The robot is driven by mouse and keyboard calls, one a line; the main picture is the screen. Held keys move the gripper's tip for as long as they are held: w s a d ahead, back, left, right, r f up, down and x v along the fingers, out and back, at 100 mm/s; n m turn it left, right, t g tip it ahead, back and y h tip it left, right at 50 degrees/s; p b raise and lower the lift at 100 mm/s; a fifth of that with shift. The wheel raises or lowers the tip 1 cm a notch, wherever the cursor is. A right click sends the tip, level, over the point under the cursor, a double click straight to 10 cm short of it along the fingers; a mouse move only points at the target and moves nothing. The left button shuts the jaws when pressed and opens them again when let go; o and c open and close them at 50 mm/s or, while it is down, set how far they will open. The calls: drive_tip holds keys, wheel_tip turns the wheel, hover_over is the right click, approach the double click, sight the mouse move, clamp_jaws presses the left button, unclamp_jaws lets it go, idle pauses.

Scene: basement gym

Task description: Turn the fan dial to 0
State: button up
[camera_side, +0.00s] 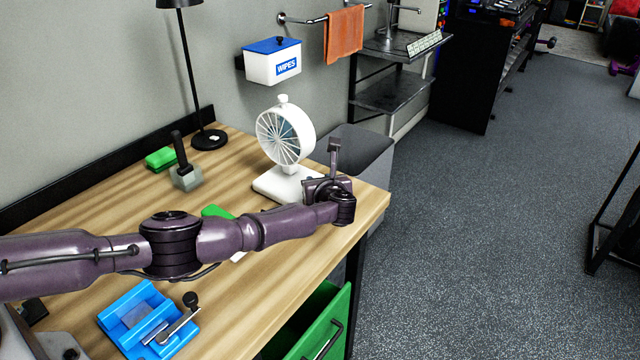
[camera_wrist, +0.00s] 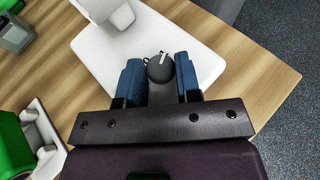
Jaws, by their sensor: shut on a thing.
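The white fan (camera_side: 285,135) stands near the far right corner of the wooden desk, its base (camera_side: 276,182) flat on the top. In the wrist view the fan base (camera_wrist: 195,45) lies under my fingers. The dark grey round dial (camera_wrist: 159,69), with a pale pointer mark, sits on the base between my two blue finger pads. My gripper (camera_wrist: 158,66) is shut on the dial. The scale numbers are too small to read. In the side view my gripper (camera_side: 318,190) is at the base's right side and the dial is hidden.
A black lamp (camera_side: 208,138), a grey block with a black lever (camera_side: 186,177) and a green item (camera_side: 160,158) stand at the back left. A grey bin (camera_side: 368,150) stands beyond the desk. The green drawer (camera_side: 325,325) is open.

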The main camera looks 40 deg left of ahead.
drive_tip(key=o, duration=0.9)
drive_tip(key=shift+c, duration=0.2)
drive_tip(key=shift+d, duration=0.1)
drive_tip(key=v, duration=1.3)
drive_tip(key=shift+w, duration=0.1)
